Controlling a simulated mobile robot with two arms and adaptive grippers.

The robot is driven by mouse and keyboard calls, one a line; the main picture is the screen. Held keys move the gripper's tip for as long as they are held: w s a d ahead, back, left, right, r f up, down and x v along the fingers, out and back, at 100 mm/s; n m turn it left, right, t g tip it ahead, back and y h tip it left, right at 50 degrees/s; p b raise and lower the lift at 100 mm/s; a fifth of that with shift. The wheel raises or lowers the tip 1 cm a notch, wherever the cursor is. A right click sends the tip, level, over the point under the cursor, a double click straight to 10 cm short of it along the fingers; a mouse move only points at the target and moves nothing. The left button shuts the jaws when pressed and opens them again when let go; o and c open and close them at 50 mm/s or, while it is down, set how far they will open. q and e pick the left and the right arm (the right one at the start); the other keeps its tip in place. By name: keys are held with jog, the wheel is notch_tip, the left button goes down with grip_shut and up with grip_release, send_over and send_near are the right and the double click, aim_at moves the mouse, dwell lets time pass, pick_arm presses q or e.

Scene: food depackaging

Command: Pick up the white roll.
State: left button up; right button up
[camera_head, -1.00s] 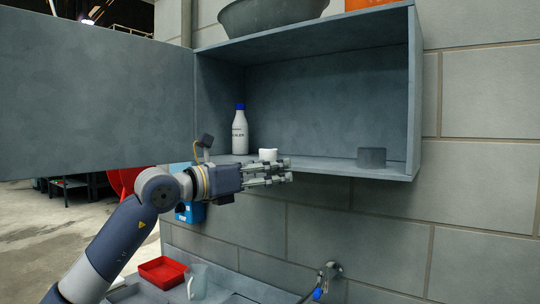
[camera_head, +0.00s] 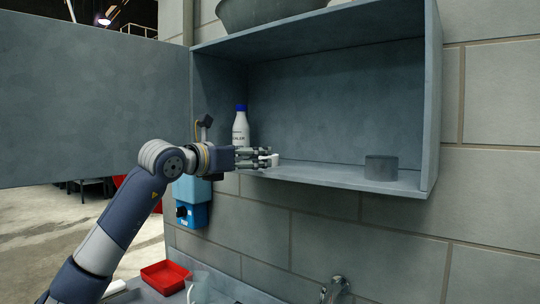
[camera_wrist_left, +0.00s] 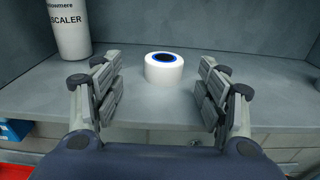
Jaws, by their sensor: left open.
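The white roll (camera_wrist_left: 164,74) stands on the cabinet shelf in the left wrist view, a short white cylinder with a blue ring and dark centre on top. It lies ahead of and between the fingers of my left gripper (camera_wrist_left: 162,92), which are open and apart from it. In the head view the left gripper (camera_head: 262,158) is at the shelf's front edge, and the roll (camera_head: 274,160) shows partly behind its fingertips. My right gripper is not in view.
A white bottle with a blue cap (camera_head: 240,128) stands on the shelf to the roll's left. A grey cylinder (camera_head: 381,168) stands at the shelf's right end. The open cabinet door (camera_head: 90,100) is at left. A red tray (camera_head: 165,276) lies below. The shelf between roll and cylinder is clear.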

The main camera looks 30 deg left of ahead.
pick_arm(q)
jog(key=shift+w+d, duration=0.1)
jog(key=shift+w, duration=0.75)
jog(key=shift+w+p, duration=0.3)
jog(key=shift+p, duration=0.1)
jog(key=w+p, duration=0.1)
jog(key=w, duration=0.1)
jog(key=w+d+p, duration=0.1)
jog(key=p, duration=0.1)
jog(key=shift+w+r, duration=0.1)
jog(key=shift+w, duration=0.25)
jog(key=shift+w+f+p, duration=0.2)
jog(key=shift+w+p, duration=0.15)
jog(key=shift+w, duration=0.2)
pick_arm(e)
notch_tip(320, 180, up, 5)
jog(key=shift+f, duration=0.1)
pick_arm(q)
jog(key=shift+c, duration=1.1)
jog(key=c, duration=0.8)
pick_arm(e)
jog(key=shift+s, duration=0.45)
